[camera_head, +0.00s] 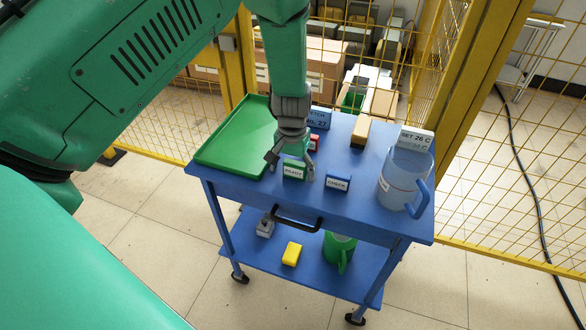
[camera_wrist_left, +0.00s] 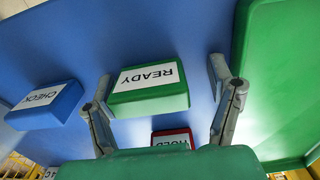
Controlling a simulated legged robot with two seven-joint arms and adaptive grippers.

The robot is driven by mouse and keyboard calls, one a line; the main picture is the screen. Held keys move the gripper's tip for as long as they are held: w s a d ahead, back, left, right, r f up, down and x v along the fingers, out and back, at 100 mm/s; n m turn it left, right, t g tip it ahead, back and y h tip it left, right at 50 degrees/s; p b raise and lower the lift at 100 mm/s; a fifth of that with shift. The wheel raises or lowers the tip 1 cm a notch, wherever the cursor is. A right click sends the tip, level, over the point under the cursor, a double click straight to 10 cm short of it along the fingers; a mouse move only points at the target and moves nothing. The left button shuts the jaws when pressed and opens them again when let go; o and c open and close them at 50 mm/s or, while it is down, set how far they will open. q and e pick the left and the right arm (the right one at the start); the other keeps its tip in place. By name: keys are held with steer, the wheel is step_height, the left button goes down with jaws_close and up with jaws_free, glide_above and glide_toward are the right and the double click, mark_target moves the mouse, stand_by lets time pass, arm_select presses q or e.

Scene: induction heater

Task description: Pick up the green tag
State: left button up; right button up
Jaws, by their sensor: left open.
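The green tag (camera_head: 294,171) with a white "READY" label stands on the blue cart's top, near its front edge. My left gripper (camera_head: 290,165) comes down over it from above, with its fingers spread. In the left wrist view the green tag (camera_wrist_left: 150,103) lies between the two open fingers (camera_wrist_left: 160,85). The finger at the left is close beside the tag, and a gap shows at the right. I cannot tell whether either finger touches it. My right gripper is not in view.
A blue "CHECK" tag (camera_head: 338,184) stands to the right, and a red "HOLD" tag (camera_head: 314,142) behind. A green tray (camera_head: 215,150) is at the left, a blue jug (camera_head: 402,183) at the right. The blue cart (camera_head: 365,211) has a black front handle (camera_head: 297,219). Yellow fencing (camera_head: 490,160) stands behind.

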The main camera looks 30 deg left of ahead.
arm_select(q)
steer(key=shift+d, duration=0.15)
steer(key=shift+d+r, duration=0.15)
steer(key=shift+d, duration=0.25)
steer(key=c, duration=1.2)
steer(key=shift+d, duration=0.15)
steer(key=shift+c, duration=0.2)
